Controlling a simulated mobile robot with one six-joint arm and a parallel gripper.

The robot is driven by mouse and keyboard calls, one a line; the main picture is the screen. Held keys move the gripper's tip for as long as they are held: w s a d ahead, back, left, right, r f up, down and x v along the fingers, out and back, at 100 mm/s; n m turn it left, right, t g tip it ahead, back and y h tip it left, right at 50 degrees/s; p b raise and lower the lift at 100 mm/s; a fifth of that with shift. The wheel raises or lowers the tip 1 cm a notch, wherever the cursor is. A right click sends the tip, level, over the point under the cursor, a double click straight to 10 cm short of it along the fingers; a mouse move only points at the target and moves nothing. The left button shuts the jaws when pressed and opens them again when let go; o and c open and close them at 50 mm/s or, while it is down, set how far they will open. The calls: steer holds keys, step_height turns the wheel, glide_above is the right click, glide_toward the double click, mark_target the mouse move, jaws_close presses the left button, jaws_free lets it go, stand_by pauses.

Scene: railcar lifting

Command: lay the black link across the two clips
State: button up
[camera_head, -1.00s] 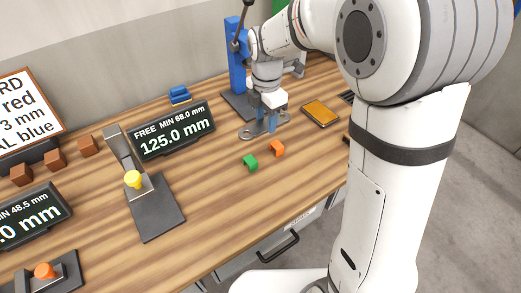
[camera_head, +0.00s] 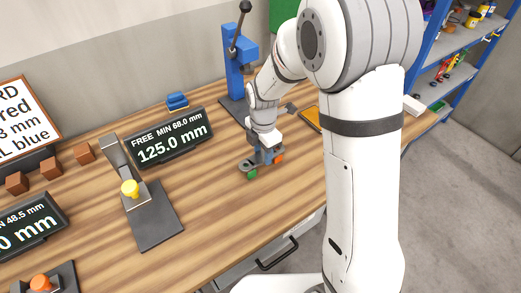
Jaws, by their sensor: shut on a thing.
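My gripper (camera_head: 266,157) points down over the bench and is shut on the dark grey-black link (camera_head: 246,165). One rounded, holed end of the link shows at the gripper's left; the gripper hides much of the rest. The green clip (camera_head: 252,175) shows just below that left end. The orange clip (camera_head: 279,158) shows at the right side of the gripper. The link spans above or on both clips; I cannot tell whether it touches them.
A blue lever press (camera_head: 236,65) stands behind the gripper. An orange-yellow pad (camera_head: 310,115) lies behind my arm. A display reading 125.0 mm (camera_head: 169,140) and a grey stand with a yellow knob (camera_head: 130,188) are to the left. Bare wood lies in front of the clips.

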mark_target(263, 156)
steer(key=shift+f+b, duration=0.25)
steer(key=shift+b, duration=0.05)
steer(key=o, duration=1.3)
steer(key=shift+s+r, duration=0.1)
steer(key=shift+o, duration=0.2)
step_height(263, 156, up, 12)
steer(key=b, duration=0.1)
steer(key=s+d+r+m+t, duration=0.1)
steer(key=s+d+m, duration=0.6)
steer(key=m, duration=0.5)
steer(key=s+d+r+m+t, duration=0.2)
steer(key=s+d+m, duration=0.5)
steer(key=s+m, duration=0.5)
steer(key=shift+s+r+m, duration=0.15)
steer(key=shift+s+m, duration=0.15)
steer(key=shift+m, duration=0.2)
